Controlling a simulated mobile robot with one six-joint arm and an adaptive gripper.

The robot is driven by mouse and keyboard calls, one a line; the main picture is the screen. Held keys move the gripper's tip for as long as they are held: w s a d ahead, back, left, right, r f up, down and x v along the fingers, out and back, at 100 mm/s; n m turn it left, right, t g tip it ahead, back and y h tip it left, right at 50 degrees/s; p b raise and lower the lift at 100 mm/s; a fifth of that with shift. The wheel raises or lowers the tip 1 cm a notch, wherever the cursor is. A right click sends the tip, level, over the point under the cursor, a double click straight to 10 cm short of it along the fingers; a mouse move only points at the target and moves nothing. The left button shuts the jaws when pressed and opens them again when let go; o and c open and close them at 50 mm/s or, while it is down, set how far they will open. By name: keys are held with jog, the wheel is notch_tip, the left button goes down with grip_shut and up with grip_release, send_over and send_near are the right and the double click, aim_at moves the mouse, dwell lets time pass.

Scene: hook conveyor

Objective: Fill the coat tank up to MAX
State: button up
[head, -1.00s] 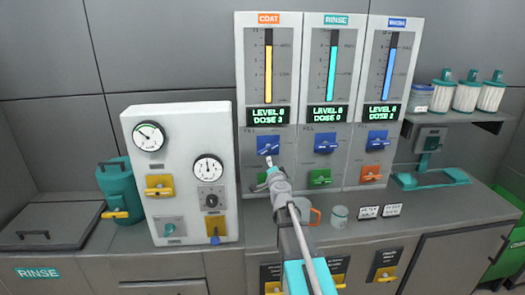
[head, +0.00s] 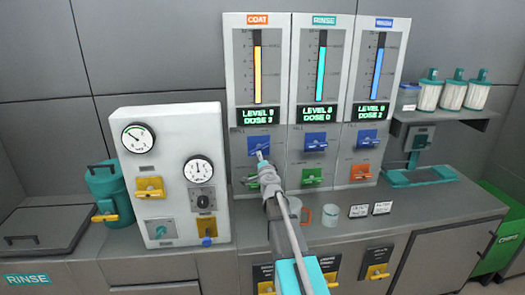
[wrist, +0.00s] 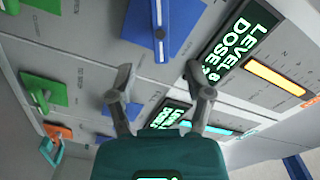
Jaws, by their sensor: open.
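The coat panel (head: 258,70) is the left one of three tall panels. Its orange column (head: 257,75) reaches about the upper scale label. The green display (head: 257,117) below shows a level and a dose; its digits are hard to read surely, the level looking like 8 or 9. The blue fill valve (head: 259,144) sits under the display, and its lever also shows in the wrist view (wrist: 160,32). My gripper (wrist: 159,78) is open and empty, just in front of the coat panel, near the fill lever but not around it. The arm partly hides the green valve (head: 252,182).
The rinse panel (head: 318,70) and a third panel (head: 375,70) with a blue column stand to the right. A gauge box (head: 168,130) stands on the left.

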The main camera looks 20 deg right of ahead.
aim_at(260, 149)
jog(key=x, duration=0.9)
jog(key=shift+w, duration=0.1)
grip_shut()
